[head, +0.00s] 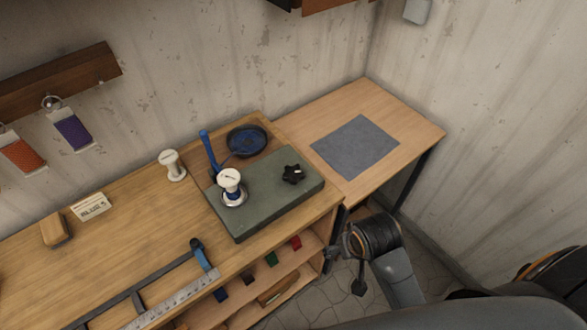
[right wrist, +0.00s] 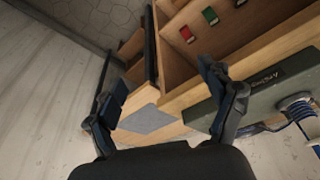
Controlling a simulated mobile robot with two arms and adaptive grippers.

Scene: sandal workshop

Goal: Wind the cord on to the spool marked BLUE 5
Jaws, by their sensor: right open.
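A white spool (head: 229,180) stands upright on the grey-green winder (head: 262,208), with blue showing on its barrel. Its marking is too small to read. A black star knob (head: 293,174) sits on the winder to the right of the spool. A blue post (head: 210,150) rises behind the spool, beside a dark dish (head: 246,140) holding blue cord. A second white spool (head: 172,165) stands on the bench to the left. A card (head: 91,205) seems to read BLUE 5. My right gripper (head: 346,258) is open and empty off the bench's front right; it also shows in the right wrist view (right wrist: 163,80). My left gripper is out of view.
A grey mat (head: 355,147) lies bare on the right table. A metal ruler (head: 170,300), a blue-handled tool (head: 203,256) and a wooden block (head: 54,230) lie on the bench. Shelves below hold small coloured pieces (head: 271,259). Orange and purple hanks (head: 72,131) hang on the wall.

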